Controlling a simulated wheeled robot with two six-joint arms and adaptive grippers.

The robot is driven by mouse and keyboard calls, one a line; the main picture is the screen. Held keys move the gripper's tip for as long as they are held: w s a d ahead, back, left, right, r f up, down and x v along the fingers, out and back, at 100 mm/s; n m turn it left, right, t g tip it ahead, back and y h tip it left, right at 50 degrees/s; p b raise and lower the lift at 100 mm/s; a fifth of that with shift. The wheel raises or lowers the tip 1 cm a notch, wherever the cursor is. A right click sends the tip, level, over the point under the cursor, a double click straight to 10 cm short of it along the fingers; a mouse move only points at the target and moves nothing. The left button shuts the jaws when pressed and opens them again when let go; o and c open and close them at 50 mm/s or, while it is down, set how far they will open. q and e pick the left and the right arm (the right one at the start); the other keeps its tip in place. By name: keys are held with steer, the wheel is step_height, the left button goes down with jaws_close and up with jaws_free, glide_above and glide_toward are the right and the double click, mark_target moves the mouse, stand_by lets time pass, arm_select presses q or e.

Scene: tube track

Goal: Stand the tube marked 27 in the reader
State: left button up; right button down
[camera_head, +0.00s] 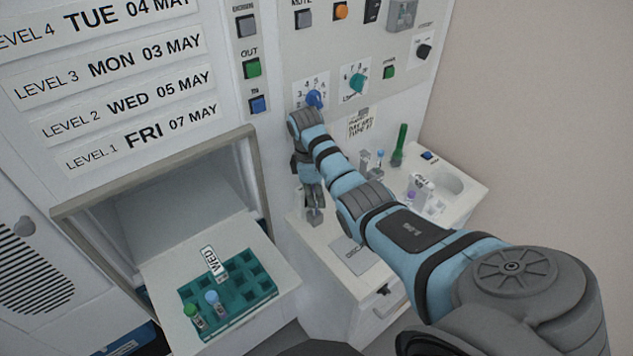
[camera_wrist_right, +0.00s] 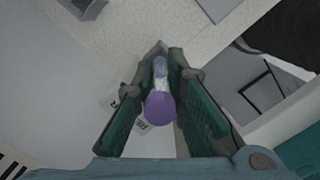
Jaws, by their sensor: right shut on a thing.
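My right gripper (camera_head: 313,207) points down over the left part of the small white cabinet top. In the right wrist view, my right gripper (camera_wrist_right: 168,62) is shut on a tube with a purple cap (camera_wrist_right: 160,108). The cap faces the camera and the clear body runs between the fingers. I cannot read a number on it, and the head view hardly shows it. A pale device (camera_head: 420,188) stands on the cabinet top at the right; I cannot tell whether it is the reader. My left gripper is not in view.
An open drawer holds a teal rack (camera_head: 235,292) with a WED flag (camera_head: 214,262), a green-capped tube (camera_head: 193,314) and a blue-capped tube (camera_head: 213,301). A tall green tube (camera_head: 399,144) stands at the cabinet's back. A note (camera_head: 361,124) and panel knobs are on the wall behind.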

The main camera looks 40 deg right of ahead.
steer(key=shift+f, duration=0.25)
steer(key=shift+f, duration=0.3)
steer(key=c, duration=1.6)
jaws_free()
steer(key=shift+o, duration=0.2)
steer(key=shift+s+r, duration=0.1)
